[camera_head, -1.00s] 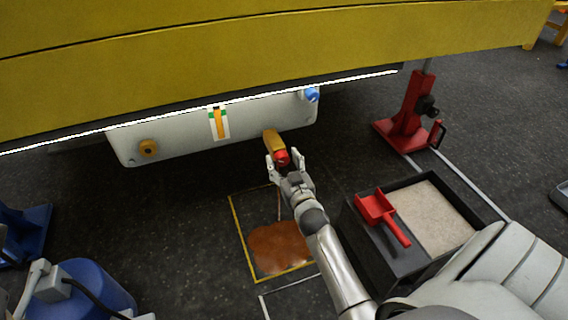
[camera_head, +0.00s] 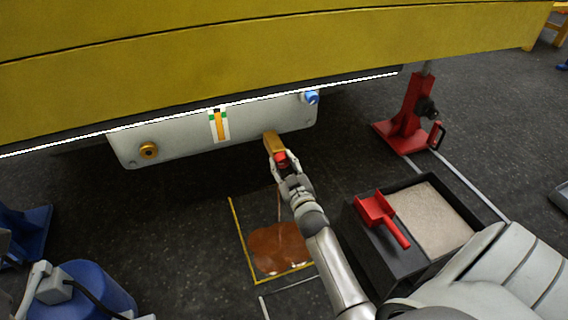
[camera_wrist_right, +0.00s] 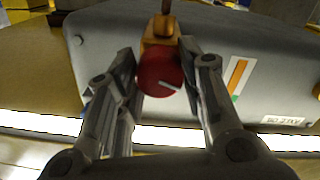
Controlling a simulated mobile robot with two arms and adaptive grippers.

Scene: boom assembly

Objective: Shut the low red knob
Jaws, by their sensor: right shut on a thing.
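The low red knob (camera_head: 281,159) sits at the end of a brass valve body (camera_head: 271,142) below the right part of the pale panel. It also shows in the right wrist view (camera_wrist_right: 160,70), round, with a white mark on its face. My right gripper (camera_head: 282,169) is shut on the knob, a finger on each side. In the right wrist view its fingertips (camera_wrist_right: 160,72) flank the knob. A thin brown stream (camera_head: 280,205) falls below the valve to a brown puddle (camera_head: 279,247) on the floor. My left gripper is not in view.
The yellow boom (camera_head: 250,55) hangs above the panel (camera_head: 180,143). The panel bears a gauge (camera_head: 219,124), a blue fitting (camera_head: 312,97) and a brass plug (camera_head: 149,150). A black tray (camera_head: 379,252) with a red scoop (camera_head: 383,215) and a red stand (camera_head: 405,120) stand right.

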